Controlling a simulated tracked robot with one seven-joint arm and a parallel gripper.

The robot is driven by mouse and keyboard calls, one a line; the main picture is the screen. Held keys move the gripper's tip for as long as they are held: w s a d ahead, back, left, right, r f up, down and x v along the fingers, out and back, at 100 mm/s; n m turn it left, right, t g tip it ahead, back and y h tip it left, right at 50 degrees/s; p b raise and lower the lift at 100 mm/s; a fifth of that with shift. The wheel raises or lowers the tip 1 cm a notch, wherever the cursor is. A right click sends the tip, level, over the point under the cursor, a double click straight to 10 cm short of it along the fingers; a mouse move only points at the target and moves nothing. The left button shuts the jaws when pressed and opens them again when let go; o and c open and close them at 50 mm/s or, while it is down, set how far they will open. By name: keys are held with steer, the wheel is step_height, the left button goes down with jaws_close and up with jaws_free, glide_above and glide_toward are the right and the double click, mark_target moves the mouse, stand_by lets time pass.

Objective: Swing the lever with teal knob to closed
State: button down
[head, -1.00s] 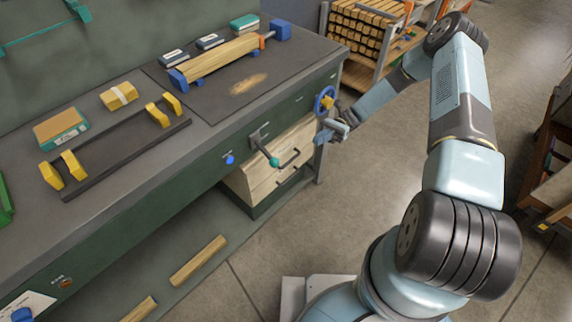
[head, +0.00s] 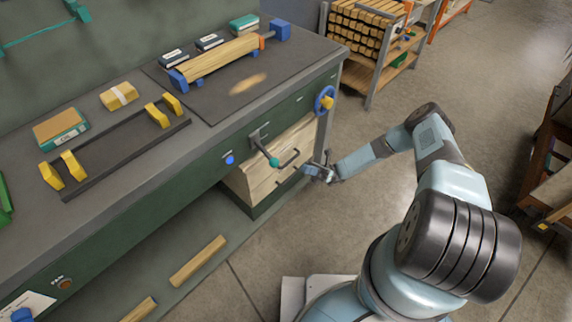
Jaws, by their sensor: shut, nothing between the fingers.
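The lever (head: 262,148) is a dark arm with a teal knob (head: 274,162) at its end. It sits on the green front of the workbench and slants down to the right, standing out from the panel. My gripper (head: 308,170) is shut and empty, to the right of the teal knob and apart from it, in front of the wooden drawers. The fingertips are small in this view, with the arm reaching in from the right.
A blue handwheel (head: 325,100) is on the bench front, right of the lever. A blue button (head: 230,160) is left of it. Wooden drawers (head: 270,175) with dark handles lie below.

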glide_toward(268, 155)
steer(key=s, duration=0.1)
steer(key=s+r, duration=0.1)
steer(key=s+a, duration=0.1)
steer(key=shift+s+a+r, duration=0.1)
steer(key=shift+s+r, duration=0.05)
steer(key=shift+r, duration=0.15)
stand_by(0.4)
